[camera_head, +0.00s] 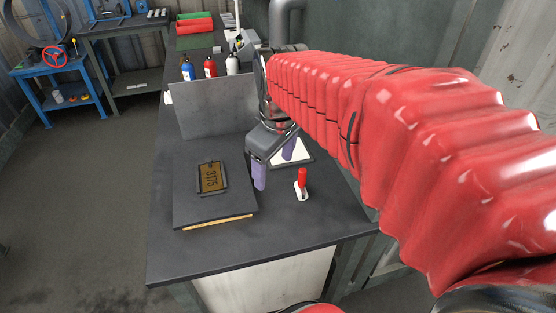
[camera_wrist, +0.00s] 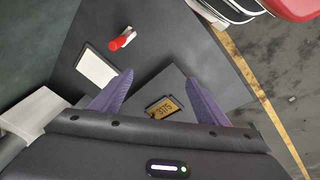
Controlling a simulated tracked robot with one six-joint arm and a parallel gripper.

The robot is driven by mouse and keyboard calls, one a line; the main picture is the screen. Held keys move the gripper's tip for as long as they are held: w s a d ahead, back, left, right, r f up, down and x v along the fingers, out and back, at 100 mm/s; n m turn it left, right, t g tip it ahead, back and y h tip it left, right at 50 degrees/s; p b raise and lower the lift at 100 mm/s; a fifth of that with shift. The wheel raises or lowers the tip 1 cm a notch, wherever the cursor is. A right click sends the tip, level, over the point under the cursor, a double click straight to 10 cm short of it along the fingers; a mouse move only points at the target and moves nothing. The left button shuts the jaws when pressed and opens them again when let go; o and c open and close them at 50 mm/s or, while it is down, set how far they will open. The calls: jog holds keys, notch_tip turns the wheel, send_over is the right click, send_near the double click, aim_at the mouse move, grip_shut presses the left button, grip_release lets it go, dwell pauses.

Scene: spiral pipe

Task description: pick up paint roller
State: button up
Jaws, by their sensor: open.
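A small object with a red handle and a white part (camera_head: 302,183) is on the dark table, right of my gripper; it looks like the paint roller, but its shape is too small to be sure. It also shows in the wrist view (camera_wrist: 122,39), near the top, beyond the left fingertip. My gripper (camera_head: 274,164) is above the table between this object and a dark block with a plate.
The dark block (camera_head: 185,205) carries a framed plate reading 3175 (camera_head: 212,177). A flat white rectangle (camera_wrist: 97,68) lies near the red-handled object. A grey upright panel (camera_head: 215,108) and several bottles (camera_head: 210,67) stand behind. The table's front right is clear.

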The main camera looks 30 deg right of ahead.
aim_at(302, 171)
jog(key=w+d+f+n+g, duration=0.1)
jog(key=w+d+f, duration=0.1)
jog(key=d, duration=0.2)
jog(key=w+d+f+n, duration=0.1)
jog(key=w+d, duration=0.1)
jog(key=d, duration=0.2)
jog(key=w+d+f+n+g, duration=0.1)
jog(key=w+d+f+n, duration=0.1)
jog(key=d, duration=0.2)
jog(key=shift+d+f+g+y, duration=0.15)
jog(key=shift+f+g+y, duration=0.15)
jog(key=shift+s, duration=0.1)
jog(key=shift+f, duration=4.3)
jog(key=shift+f, duration=2.6)
jog(key=shift+c, duration=0.2)
jog(key=c, duration=1)
